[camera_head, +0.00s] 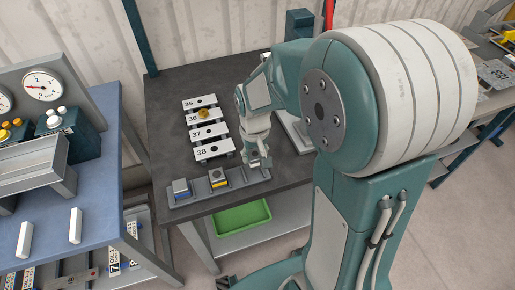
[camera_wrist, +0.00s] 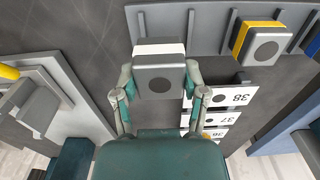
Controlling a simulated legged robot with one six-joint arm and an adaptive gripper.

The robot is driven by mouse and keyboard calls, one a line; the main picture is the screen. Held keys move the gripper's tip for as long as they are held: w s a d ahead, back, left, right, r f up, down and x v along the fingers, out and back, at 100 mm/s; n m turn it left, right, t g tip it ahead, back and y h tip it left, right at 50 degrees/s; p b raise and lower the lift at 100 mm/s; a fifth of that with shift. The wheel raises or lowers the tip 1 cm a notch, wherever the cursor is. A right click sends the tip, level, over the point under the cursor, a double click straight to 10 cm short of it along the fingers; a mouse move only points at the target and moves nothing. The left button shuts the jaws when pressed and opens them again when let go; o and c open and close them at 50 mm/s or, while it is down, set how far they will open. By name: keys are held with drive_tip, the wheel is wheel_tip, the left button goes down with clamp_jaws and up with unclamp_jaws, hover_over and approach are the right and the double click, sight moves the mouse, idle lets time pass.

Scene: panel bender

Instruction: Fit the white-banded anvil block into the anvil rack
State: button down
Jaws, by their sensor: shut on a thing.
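The white-banded anvil block (camera_wrist: 159,76) is dark grey with a white band and a round dark spot on its face. My gripper (camera_wrist: 160,82) is shut on it, one finger on each side, in the wrist view. In the head view my gripper (camera_head: 257,160) is at the right end of the anvil rack (camera_head: 200,190), and the block is mostly hidden there. The grey rack also shows along the top of the wrist view (camera_wrist: 212,44). The block overlaps the rack's edge in that view; I cannot tell whether they touch. The block lines up with a bare stretch between dividers.
A yellow-banded block (camera_head: 218,179) and a blue-banded block (camera_head: 181,188) sit in the rack. Behind it are white numbered plates (camera_head: 209,131), one with a yellow piece on top. A grey fixture (camera_wrist: 36,106) shows at left in the wrist view. A green tray (camera_head: 242,217) is below.

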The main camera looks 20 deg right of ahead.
sight(252, 164)
drive_tip(key=shift+a+f, duration=0.7)
drive_tip(key=shift+a, duration=0.15)
drive_tip(key=shift+a+f, duration=0.15)
drive_tip(key=shift+f, duration=0.45)
drive_tip(key=shift+d+f, duration=0.45)
drive_tip(key=shift+d, duration=0.4)
drive_tip(key=shift+a, duration=0.15)
drive_tip(key=shift+a, duration=0.25)
drive_tip(key=shift+d+f, duration=0.15)
drive_tip(key=shift+f, duration=0.15)
